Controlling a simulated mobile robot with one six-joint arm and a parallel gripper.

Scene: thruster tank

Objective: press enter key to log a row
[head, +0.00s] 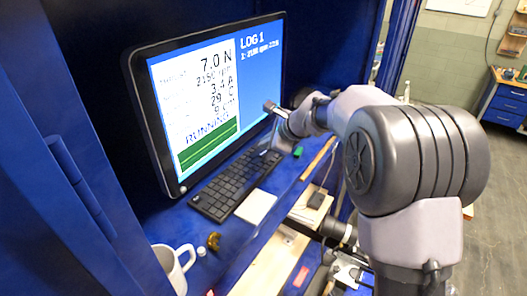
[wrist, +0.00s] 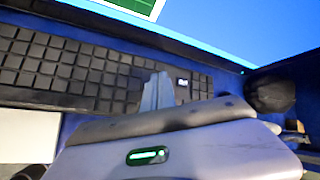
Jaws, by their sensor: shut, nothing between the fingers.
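The black keyboard (head: 236,184) lies on the blue shelf in front of the monitor (head: 133,75). In the wrist view the keyboard (wrist: 62,70) fills the left and middle. One key with a white marking (wrist: 183,82), perhaps the enter key, sits near its right end. My gripper (wrist: 160,76) is shut and empty, its fingertips over the keys just left of the marked key. I cannot tell whether they touch. In the head view my gripper (head: 266,149) is over the keyboard's far right end. The screen reads 7.0 N, RUNNING and LOG 1 with one row under it.
A pale square pad (head: 256,206) lies in front of the keyboard. A white mug (head: 174,268) and a small brass-coloured piece (head: 214,241) are at the near left. A small green object (head: 298,151) is beside my gripper. A blue cabinet wall (head: 60,190) stands at left.

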